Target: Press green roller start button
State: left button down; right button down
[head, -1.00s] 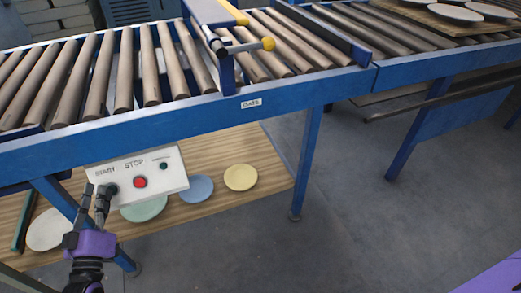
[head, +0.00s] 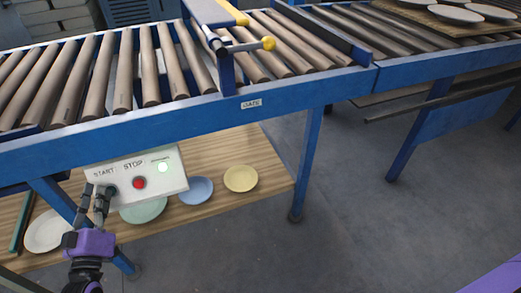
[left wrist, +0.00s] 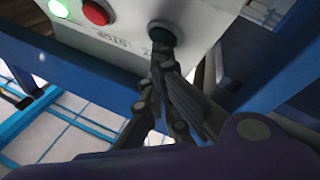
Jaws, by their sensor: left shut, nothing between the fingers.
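A white control box (head: 180,185) hangs on the conveyor's blue front rail, with START and STOP labels. The dark green start button (left wrist: 163,33) shows in the left wrist view; in the head view my gripper partly covers it. The red stop button (head: 139,183) is to its right, and a small indicator lamp (head: 163,167) glows bright green. My left gripper (head: 104,190) is shut and empty, its fingertips at the start button. In the left wrist view the fingertips (left wrist: 163,62) appear to touch the button or sit just short of it. My right gripper is out of view.
The roller conveyor (head: 200,125) runs above the box, with a yellow-and-blue gate (head: 225,25) across it. Several coloured plates, such as a yellow plate (head: 241,178), lie on a wooden shelf (head: 270,160) below. A blue leg (head: 305,165) stands right of the shelf.

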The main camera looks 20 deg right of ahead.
pick_arm(q)
jog(key=shift+s, duration=0.1)
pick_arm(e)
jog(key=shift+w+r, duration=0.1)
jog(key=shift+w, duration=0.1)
pick_arm(q)
jog(key=shift+s+r+p, duration=0.4)
jog(key=shift+s+p, duration=0.25)
jog(key=shift+s, duration=0.05)
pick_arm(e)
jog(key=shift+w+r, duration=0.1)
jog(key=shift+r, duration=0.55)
pick_arm(q)
jog(key=shift+r, duration=0.1)
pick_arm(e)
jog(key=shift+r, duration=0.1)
